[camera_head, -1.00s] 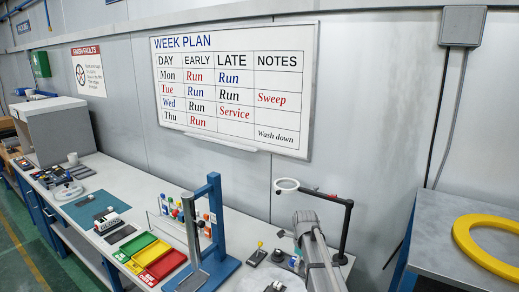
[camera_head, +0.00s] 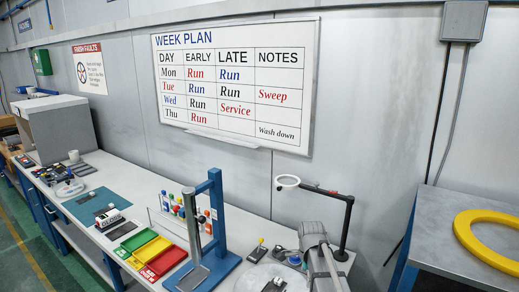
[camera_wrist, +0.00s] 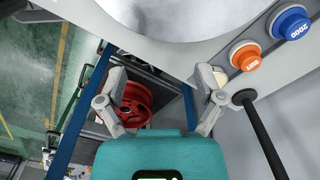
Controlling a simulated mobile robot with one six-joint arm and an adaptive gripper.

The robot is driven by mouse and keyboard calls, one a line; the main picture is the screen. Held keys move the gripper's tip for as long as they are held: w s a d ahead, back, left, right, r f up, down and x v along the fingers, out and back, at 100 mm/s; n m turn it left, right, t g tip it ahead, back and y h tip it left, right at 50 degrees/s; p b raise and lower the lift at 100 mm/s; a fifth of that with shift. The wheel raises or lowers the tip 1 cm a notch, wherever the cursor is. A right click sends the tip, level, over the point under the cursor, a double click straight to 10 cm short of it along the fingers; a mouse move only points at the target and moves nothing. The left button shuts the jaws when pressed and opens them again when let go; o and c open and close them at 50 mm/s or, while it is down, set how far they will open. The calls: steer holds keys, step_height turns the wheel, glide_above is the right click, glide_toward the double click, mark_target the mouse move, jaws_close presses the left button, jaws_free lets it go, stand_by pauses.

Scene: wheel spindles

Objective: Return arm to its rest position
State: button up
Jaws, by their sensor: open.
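My gripper (camera_wrist: 160,98) shows in the wrist view with its two grey fingers spread wide apart, open and with nothing held between them. A red wheel (camera_wrist: 135,103) is seen beyond the left finger, lower down and apart from it as far as I can tell. My grey arm (camera_head: 318,252) shows at the bottom of the head view, right of the blue stand; my gripper is out of that picture.
The white workbench (camera_head: 107,176) carries a blue stand (camera_head: 216,215), green, yellow and red trays (camera_head: 162,262) and a ring-ended black arm (camera_head: 345,222). A yellow ring (camera_head: 470,246) lies on the grey table at right. Orange (camera_wrist: 247,60) and blue (camera_wrist: 291,23) knobs are near my right finger.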

steer(key=s+f+n+b, duration=0.2)
steer(key=s+n, duration=1.2)
steer(key=n, duration=0.3)
steer(key=shift+s+d+f, duration=0.15)
steer(key=shift+s+d, duration=0.25)
steer(key=shift+d, duration=0.05)
stand_by(0.4)
